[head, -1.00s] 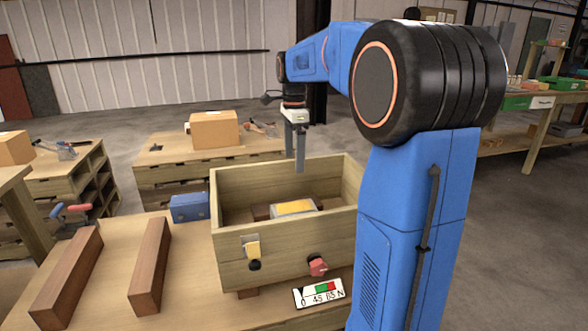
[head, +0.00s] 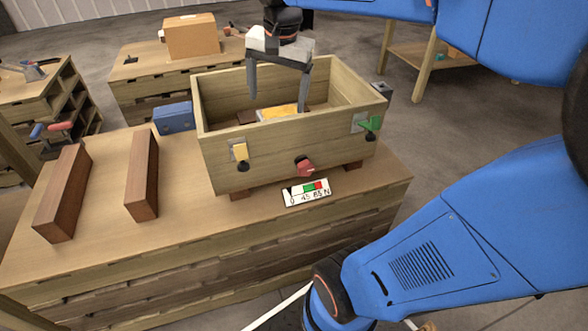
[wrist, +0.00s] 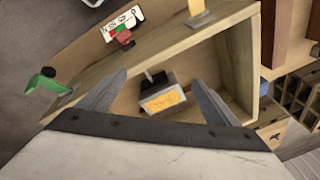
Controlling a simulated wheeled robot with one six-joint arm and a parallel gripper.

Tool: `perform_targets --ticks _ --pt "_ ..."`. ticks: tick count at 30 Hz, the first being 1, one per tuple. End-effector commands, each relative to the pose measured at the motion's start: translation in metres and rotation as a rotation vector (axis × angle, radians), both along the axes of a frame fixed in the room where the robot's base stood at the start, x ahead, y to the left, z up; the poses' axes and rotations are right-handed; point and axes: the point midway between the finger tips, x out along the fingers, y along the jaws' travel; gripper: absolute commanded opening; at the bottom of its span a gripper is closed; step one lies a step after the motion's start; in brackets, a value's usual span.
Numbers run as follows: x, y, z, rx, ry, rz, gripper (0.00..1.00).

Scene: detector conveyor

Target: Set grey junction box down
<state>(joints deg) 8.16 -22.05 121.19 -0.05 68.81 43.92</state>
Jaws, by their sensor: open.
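A grey box with a yellow-orange top (head: 280,112), which looks like the junction box, lies inside the open wooden crate (head: 290,160). It also shows in the wrist view (wrist: 162,100), with a dark part sticking up on one side. My gripper (head: 277,102) is open and empty, pointing down into the crate. In the wrist view its two fingers (wrist: 159,78) are spread, one toward each side of the box. I cannot tell whether they touch it. The box's lower part is partly hidden by the crate's front wall.
The crate has yellow, red and green fittings, with a marked scale plate (head: 307,192) in front. Two brown wooden bars (head: 142,175) and a blue box (head: 175,118) are left of it. A small dark grey object (head: 380,91) stands behind its right corner. Table space between the bars is clear.

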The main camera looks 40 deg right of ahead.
Motion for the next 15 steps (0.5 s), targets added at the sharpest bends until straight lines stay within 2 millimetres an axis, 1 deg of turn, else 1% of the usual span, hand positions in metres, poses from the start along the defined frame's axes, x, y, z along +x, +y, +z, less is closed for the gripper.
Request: perform_targets --ticks 1,5,9,12,15 --pt "-0.017 0.008 -0.007 -0.017 -0.018 0.077 0.85" --pt "-0.052 0.023 -0.028 -0.067 -0.06 0.284 0.85" --pt "-0.089 0.036 -0.054 -0.126 -0.103 0.5 0.85" --pt "-0.111 0.043 -0.073 -0.17 -0.133 0.64 0.85" --pt "-0.128 0.048 -0.089 -0.208 -0.155 0.753 0.85"
